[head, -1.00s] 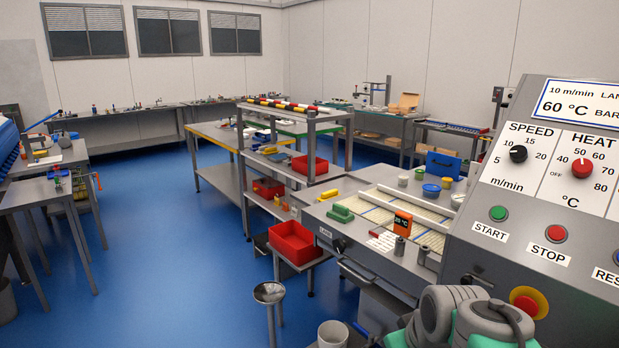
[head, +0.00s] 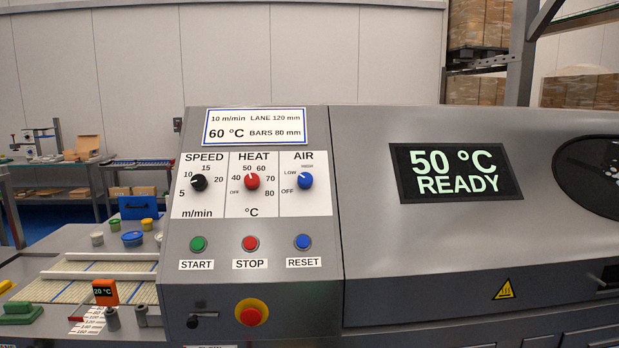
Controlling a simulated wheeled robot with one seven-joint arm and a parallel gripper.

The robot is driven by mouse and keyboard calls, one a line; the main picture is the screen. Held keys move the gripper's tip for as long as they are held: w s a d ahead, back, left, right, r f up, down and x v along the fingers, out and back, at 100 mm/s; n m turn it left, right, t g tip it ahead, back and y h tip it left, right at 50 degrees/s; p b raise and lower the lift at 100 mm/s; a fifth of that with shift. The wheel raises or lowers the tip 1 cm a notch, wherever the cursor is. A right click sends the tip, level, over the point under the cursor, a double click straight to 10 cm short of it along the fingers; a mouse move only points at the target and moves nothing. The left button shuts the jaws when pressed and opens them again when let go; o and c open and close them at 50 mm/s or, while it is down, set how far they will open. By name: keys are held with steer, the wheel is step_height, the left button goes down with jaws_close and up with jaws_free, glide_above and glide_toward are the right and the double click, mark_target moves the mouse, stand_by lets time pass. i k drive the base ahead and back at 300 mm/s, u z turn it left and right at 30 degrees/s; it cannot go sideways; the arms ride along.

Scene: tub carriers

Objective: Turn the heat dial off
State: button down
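The red heat dial (head: 252,182) is on the control panel (head: 330,240), under the word HEAT, between the speed and air dials. Its scale runs from OFF at lower left, through 40, 50, 60 and 70, to 80 at lower right. Its small pale mark seems to point up, slightly left, near 50. The display (head: 455,172) to the right reads 50 °C READY. My gripper is not in view, and nothing covers the dial.
The black speed dial (head: 199,183) and blue air dial (head: 305,181) flank the heat dial closely. Below are green START (head: 198,244), red STOP (head: 249,243) and blue RESET (head: 302,242) buttons, and a red emergency knob (head: 251,313). An orange 20 °C meter (head: 104,292) stands at left.

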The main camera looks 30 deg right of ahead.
mark_target(251, 180)
steer(key=z, duration=0.1)
steer(key=k, duration=0.1)
steer(key=z, duration=0.75)
steer(key=i, duration=0.55)
steer(key=u, duration=2.55)
